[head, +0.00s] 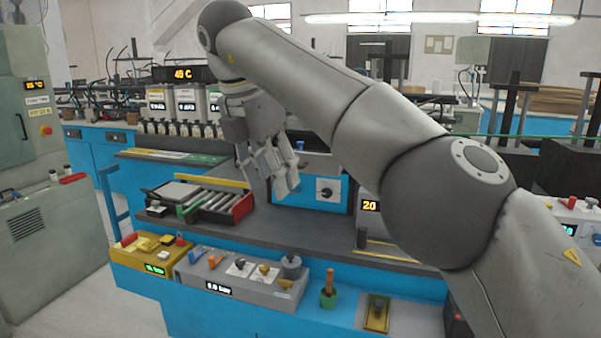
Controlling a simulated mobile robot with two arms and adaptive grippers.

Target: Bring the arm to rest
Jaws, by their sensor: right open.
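My right arm comes in from the lower right of the head view, rises across the middle and bends down at the top left. Its gripper (270,178) hangs over the workbench (290,232), fingers pointing down. The fingers are apart and nothing shows between them. The gripper is in front of a blue panel with a dial (325,190) and just right of a small roller conveyor (215,203). It appears to be above the bench top, apart from it. My left gripper is not in view.
A yellow box (150,262) and a grey valve box (240,283) sit along the bench's front. A green cup with a brown handle (328,293) stands on the lower blue shelf. Bottles and a "45 C" display (181,74) stand behind. A grey-green cabinet (35,150) is at left.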

